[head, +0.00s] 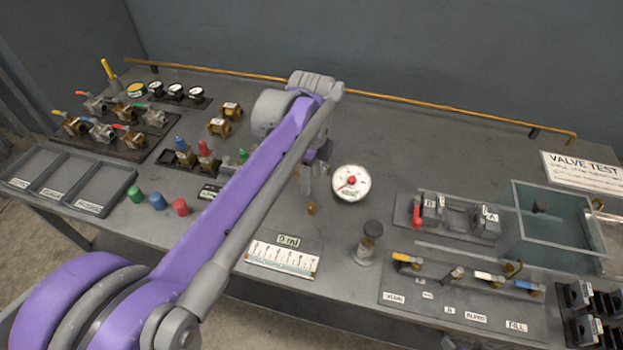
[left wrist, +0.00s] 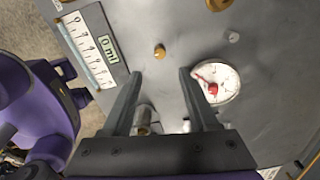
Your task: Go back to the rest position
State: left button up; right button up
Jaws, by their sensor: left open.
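My left arm reaches in from the lower left of the head view, across the grey workbench (head: 400,145). My left gripper (head: 306,185) is over the middle of the bench, partly hidden by the arm, just left of the round dial gauge (head: 350,183). In the left wrist view its two fingers (left wrist: 157,85) are apart with nothing held between them. The gauge (left wrist: 216,83) lies beside the right finger, and a small brass fitting (left wrist: 160,52) shows beyond the fingertips. My right gripper is not in view.
A scale card marked 0 ml (head: 284,258) and a capped bottle (head: 368,243) are near the front edge. A valve panel (head: 463,292) and a clear tank (head: 550,225) stand right. Valves on a dark board (head: 120,148) and an empty grey tray (head: 65,180) are left. The back middle is clear.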

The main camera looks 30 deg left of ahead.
dwell(0.3)
pick_arm(q)
jog(key=s+d+f+n+t+p, duration=0.1)
jog(key=s+d+f+n, duration=0.1)
jog(key=s+n, duration=0.3)
jog(key=s+d+f+n+t+p, duration=0.1)
jog(key=s+d+f+n+t, duration=0.1)
jog(key=s+n, duration=0.3)
jog(key=s+d+f+n+t+p, duration=0.1)
jog(key=s+d+f+n+t, duration=0.1)
jog(key=s+n, duration=0.3)
jog(key=shift+d+f+n, duration=0.3)
jog(key=shift+n, duration=0.5)
jog(key=shift+s+d+f+n, duration=0.1)
jog(key=shift+s+f+n, duration=0.1)
jog(key=shift+n, duration=0.1)
